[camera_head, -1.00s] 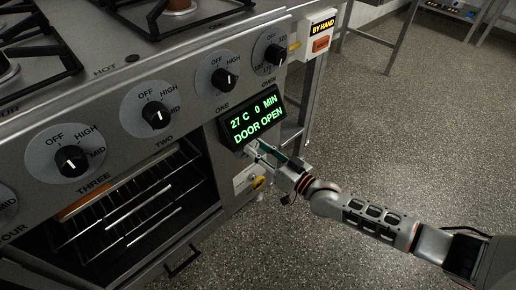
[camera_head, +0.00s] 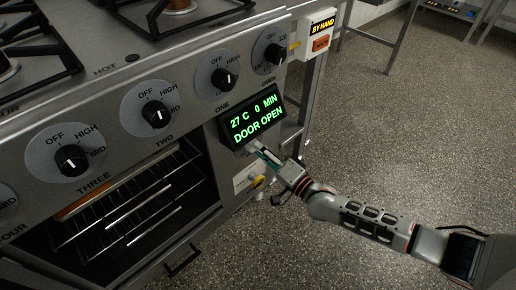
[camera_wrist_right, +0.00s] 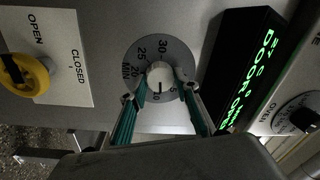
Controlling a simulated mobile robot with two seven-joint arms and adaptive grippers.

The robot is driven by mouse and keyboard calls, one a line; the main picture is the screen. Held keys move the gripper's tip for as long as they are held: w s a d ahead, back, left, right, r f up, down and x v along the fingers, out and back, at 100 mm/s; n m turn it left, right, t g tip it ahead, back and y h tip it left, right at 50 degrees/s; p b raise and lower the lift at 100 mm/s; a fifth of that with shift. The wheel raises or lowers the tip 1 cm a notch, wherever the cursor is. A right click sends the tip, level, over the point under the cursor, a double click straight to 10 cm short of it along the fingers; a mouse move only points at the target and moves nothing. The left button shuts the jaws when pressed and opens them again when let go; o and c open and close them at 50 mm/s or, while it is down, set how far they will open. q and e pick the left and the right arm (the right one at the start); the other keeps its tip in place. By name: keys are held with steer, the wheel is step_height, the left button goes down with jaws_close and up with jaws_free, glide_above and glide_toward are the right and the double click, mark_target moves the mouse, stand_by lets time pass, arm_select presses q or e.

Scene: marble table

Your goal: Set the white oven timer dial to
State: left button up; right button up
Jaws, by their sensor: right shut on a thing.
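The white oven timer dial (camera_wrist_right: 160,74) sits on a grey round scale marked in minutes, in the right wrist view. A dark line on the knob points to the scale's lower side in that view, near the 10. My right gripper (camera_wrist_right: 163,86) has its two teal-lined fingers on either side of the knob, shut on it. In the head view my right gripper (camera_head: 256,147) reaches the panel just under the green display (camera_head: 254,118), and it hides the dial there. The display reads 27 C, 0 MIN, DOOR OPEN. My left gripper is not in view.
A yellow valve knob (camera_wrist_right: 22,75) with an OPEN/CLOSED plate is beside the dial. Black burner knobs (camera_head: 157,114) line the panel, with the oven knob (camera_head: 275,54) at the right. The oven opening with racks (camera_head: 125,212) is at lower left.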

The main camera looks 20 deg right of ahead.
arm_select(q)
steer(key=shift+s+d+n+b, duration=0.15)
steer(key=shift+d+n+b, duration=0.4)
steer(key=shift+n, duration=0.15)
arm_select(e)
steer(key=m, duration=1)
steer(key=shift+s+a+f+m+h, duration=0.1)
steer(key=shift+a+f+m+h, duration=0.05)
steer(key=shift+f+m+h, duration=0.2)
steer(key=shift+r, duration=0.1)
steer(key=o, duration=1.1)
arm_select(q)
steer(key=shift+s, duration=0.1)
arm_select(e)
steer(key=shift+r, duration=0.1)
